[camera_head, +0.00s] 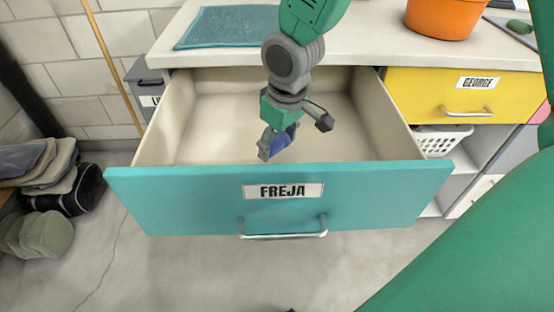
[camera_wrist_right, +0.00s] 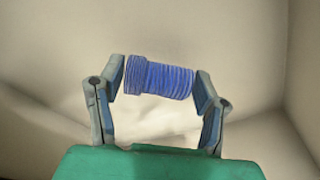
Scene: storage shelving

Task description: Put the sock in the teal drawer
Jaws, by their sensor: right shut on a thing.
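The teal drawer (camera_head: 150,187), labelled FREJA, is pulled wide open, and its pale inside looks empty apart from my gripper. My right gripper (camera_head: 279,146) reaches down into the drawer opening, behind the front panel. It is shut on the blue rolled sock (camera_head: 291,155). In the right wrist view the ribbed sock (camera_wrist_right: 160,77) is held crosswise between the two fingertips, with the pale drawer interior behind it. I cannot tell whether the sock touches the drawer floor. My left gripper is not in view.
A yellow drawer (camera_head: 425,97), labelled GEORGE, is at the right. An orange pot (camera_head: 445,15) and a teal towel (camera_head: 228,27) are on the counter (camera_head: 345,38). A white basket (camera_head: 440,139) sits below the yellow drawer. Shoes and caps lie at far left.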

